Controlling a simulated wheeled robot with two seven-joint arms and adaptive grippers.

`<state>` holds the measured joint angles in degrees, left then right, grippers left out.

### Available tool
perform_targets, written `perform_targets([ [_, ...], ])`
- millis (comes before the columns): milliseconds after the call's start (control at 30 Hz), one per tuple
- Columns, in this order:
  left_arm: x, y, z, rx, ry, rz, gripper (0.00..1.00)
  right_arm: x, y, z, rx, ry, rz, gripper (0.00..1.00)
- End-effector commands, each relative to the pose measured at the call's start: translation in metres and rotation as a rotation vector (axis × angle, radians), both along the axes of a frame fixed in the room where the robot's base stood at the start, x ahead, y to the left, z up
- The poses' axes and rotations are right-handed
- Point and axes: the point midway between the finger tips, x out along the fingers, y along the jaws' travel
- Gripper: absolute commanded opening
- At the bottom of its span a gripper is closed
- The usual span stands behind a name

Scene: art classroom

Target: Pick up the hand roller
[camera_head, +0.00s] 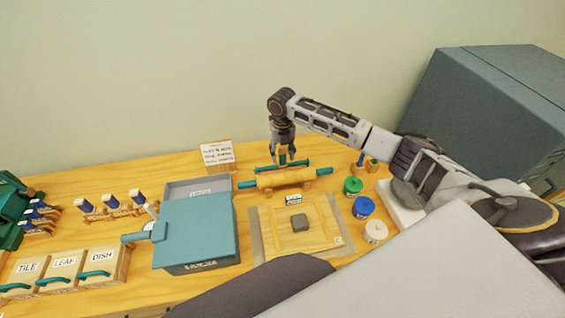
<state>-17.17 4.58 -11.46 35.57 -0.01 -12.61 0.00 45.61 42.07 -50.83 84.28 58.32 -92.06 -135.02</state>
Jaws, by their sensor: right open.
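A wooden roller (285,178) with teal handles at both ends lies level across a low wooden rest at the back middle of the table. Behind it is a thin teal bar (296,163), partly hidden by the gripper; I cannot tell if it belongs to the roller. My right gripper (283,158) points down just above and behind the roller's middle. It is open, with its fingertips close to the teal bar; I cannot tell if they touch it. My left gripper is not in view.
A teal-lidded box (195,230) stands left, a sign (217,154) behind. Green, blue and white jars (363,207) stand right, below my right arm.

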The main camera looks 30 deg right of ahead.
Motion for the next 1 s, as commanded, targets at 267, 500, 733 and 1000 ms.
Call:
perform_targets([
  [267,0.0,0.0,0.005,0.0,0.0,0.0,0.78,0.0,-0.001,-0.028,-0.001,0.001,0.0,0.48],
  [500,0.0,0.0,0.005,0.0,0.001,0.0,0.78,0.0,-0.001,-0.031,-0.001,-0.001,0.001,0.48],
  [733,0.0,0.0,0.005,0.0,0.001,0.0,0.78,0.0,-0.001,-0.031,-0.001,-0.001,0.001,0.48],
  [1000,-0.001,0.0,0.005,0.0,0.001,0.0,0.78,0.0,-0.001,-0.031,-0.001,-0.001,0.001,0.23],
])
